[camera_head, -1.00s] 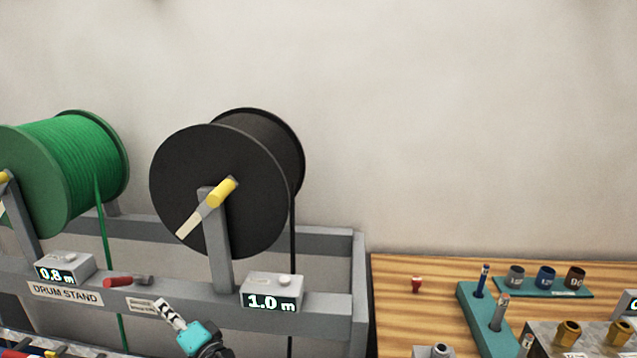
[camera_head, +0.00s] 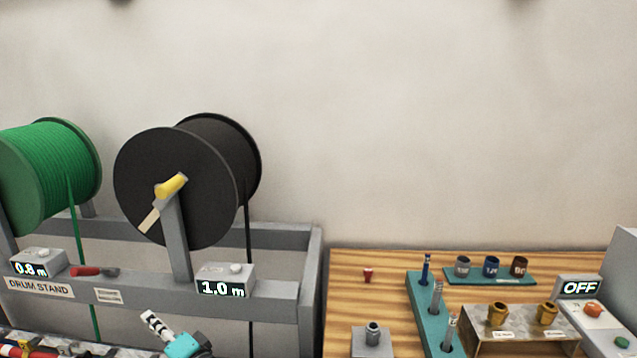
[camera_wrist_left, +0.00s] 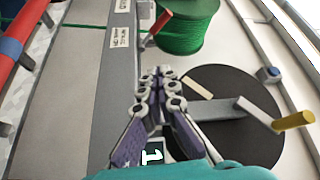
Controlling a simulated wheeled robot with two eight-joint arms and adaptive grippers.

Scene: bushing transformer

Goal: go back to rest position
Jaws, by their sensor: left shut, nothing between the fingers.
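My left gripper (camera_head: 155,322) is at the bottom of the head view, in front of the drum stand (camera_head: 145,283). In the left wrist view the same gripper (camera_wrist_left: 160,72) has its fingertips together, with nothing between them. The black cable drum (camera_head: 165,190) with a yellow-handled crank (camera_head: 171,185) stands behind and above it, and the drum also shows in the wrist view (camera_wrist_left: 240,140). The gripper does not appear to touch the drum in the head view. My right gripper is in neither view.
A green cable drum (camera_head: 45,175) is at the left. Length counters (camera_head: 222,281) sit on the stand rail, with a red-handled tool (camera_head: 88,271). A wooden bench (camera_head: 390,262) at right holds a teal holder (camera_head: 430,315), small cups (camera_head: 492,266), brass fittings (camera_head: 497,314) and an OFF display (camera_head: 580,288).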

